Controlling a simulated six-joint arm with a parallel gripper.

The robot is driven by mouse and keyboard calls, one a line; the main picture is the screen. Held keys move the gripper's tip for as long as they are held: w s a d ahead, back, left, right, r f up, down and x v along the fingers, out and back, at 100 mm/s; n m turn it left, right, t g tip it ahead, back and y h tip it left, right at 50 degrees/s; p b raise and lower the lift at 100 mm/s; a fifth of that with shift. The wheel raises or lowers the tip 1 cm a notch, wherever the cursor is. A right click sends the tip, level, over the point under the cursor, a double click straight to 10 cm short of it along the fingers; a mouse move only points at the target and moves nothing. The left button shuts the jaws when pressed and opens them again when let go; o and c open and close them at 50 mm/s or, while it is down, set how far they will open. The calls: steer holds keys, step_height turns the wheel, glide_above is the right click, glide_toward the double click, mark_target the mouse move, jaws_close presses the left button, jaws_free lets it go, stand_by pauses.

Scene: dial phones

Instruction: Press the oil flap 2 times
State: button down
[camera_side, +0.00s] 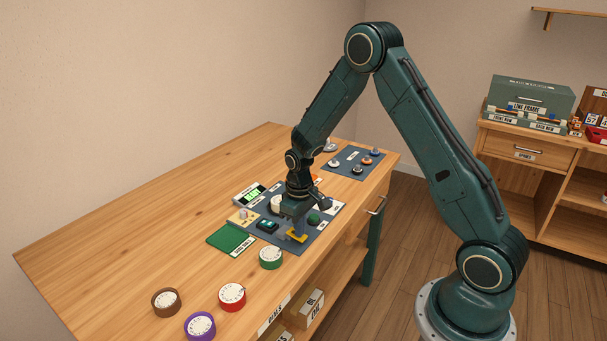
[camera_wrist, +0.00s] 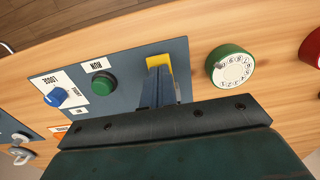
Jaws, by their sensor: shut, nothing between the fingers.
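A yellow piece (camera_side: 297,237), which may be the oil flap, sits at the front edge of the dark blue panel (camera_side: 309,245). No label on it is readable. It also shows in the wrist view (camera_wrist: 158,60), at the panel's right end. My gripper (camera_side: 299,229) points down with its fingers shut and empty, right at the yellow piece. In the wrist view the fingertips (camera_wrist: 160,78) overlap its lower part and hide some of it. I cannot tell whether they touch it.
Near the yellow piece are a green button (camera_wrist: 103,84), a blue knob (camera_wrist: 56,97) and a green dial (camera_wrist: 230,66). Red (camera_side: 232,296), brown (camera_side: 166,302) and purple (camera_side: 200,327) dials stand on the table's near part. The table's left side is clear.

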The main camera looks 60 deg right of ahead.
steer(key=shift+r, duration=3)
steer(key=shift+r, duration=0.15)
step_height(320, 180, up, 7)
